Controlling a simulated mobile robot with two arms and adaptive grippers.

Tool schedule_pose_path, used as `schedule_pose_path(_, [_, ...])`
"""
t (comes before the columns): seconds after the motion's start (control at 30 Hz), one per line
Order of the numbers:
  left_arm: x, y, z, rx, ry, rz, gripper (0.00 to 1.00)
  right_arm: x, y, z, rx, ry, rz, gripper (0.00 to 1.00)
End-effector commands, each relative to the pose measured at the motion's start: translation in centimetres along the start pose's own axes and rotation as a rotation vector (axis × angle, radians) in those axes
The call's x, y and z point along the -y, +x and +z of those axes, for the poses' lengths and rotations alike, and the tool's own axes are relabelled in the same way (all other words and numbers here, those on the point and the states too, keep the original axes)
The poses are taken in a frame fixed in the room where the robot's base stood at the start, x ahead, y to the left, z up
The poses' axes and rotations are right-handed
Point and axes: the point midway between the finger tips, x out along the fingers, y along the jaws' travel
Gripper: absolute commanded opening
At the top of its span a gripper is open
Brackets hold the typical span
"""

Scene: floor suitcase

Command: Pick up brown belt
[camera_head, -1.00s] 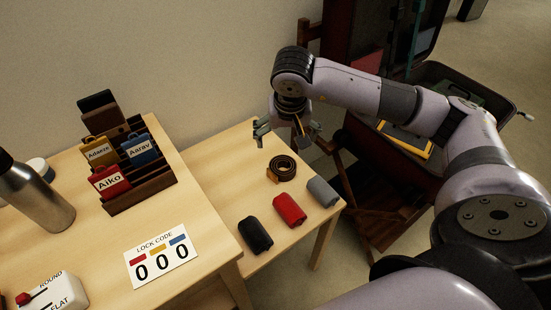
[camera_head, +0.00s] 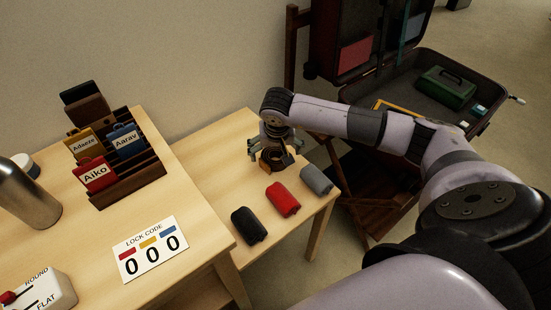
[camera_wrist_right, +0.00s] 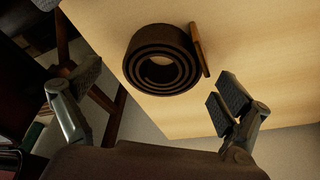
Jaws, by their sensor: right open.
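The brown belt (camera_head: 270,160) is coiled on the lower wooden table (camera_head: 207,148), partly hidden by my right gripper in the head view. In the right wrist view the belt (camera_wrist_right: 158,62) shows as a spiral coil with a lighter brown end piece standing at its right side. My right gripper (camera_head: 272,150) is open and sits low over the belt. In the wrist view its fingertips (camera_wrist_right: 155,87) are spread wide, one left of the coil and one right of it, and nothing is held. The left gripper is not in view.
Rolled black (camera_head: 249,225), red (camera_head: 282,199) and grey (camera_head: 316,180) items lie in front of the belt. An open suitcase (camera_head: 490,92) holding a green box (camera_head: 446,88) stands at the right. The higher desk (camera_head: 88,238) at left carries a tag rack (camera_head: 150,168), a metal bottle (camera_head: 30,193) and a code card (camera_head: 150,248).

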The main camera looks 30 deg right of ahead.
Motion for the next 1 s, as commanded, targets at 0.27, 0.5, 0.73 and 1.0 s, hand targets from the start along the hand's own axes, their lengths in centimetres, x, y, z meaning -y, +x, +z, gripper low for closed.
schedule_pose_path(0.27, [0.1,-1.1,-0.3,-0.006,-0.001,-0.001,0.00,0.0,2.0,0.0,-0.001,-0.001,-0.001,0.95])
schedule_pose_path(0.5, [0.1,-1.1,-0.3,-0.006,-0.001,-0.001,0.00,0.0,2.0,0.0,-0.001,-0.001,-0.001,0.88])
schedule_pose_path(0.73, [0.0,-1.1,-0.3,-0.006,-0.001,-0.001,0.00,0.0,1.9,0.0,0.000,-0.001,-0.001,0.73])
schedule_pose_path(1.0, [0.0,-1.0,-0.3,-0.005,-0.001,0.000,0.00,0.0,1.9,0.0,-0.001,-0.001,-0.001,0.55])
